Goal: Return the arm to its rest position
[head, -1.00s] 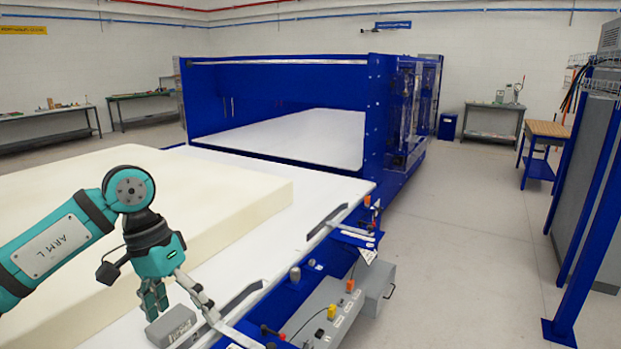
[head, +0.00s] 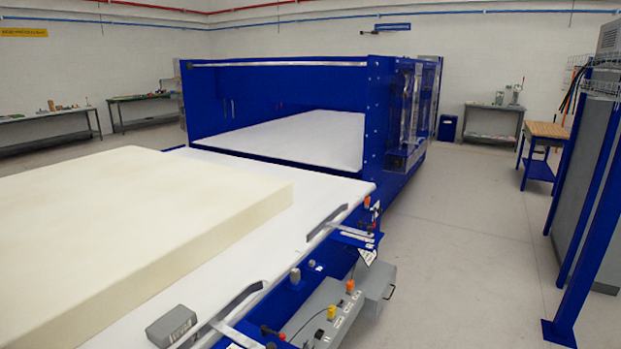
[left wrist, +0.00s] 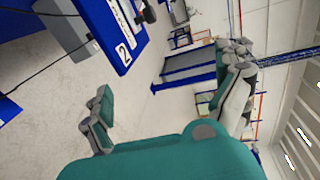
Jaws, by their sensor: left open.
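Neither arm shows in the head view now. My left gripper (left wrist: 165,98) shows in the left wrist view, its teal and grey fingers spread wide apart with nothing between them. It is away from the machine, with floor and far room behind it. The cream foam block (head: 150,205) lies on the white conveyor bed (head: 265,245) in the head view. A small grey box (head: 172,326) sits on the bed's near edge, in front of the foam. My right gripper is in neither view.
The blue press machine (head: 275,110) stands open behind the bed. A grey control box (head: 325,310) with coloured buttons hangs at the bed's right side. Blue posts (head: 590,210) stand at the far right. The floor (head: 470,240) between is clear.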

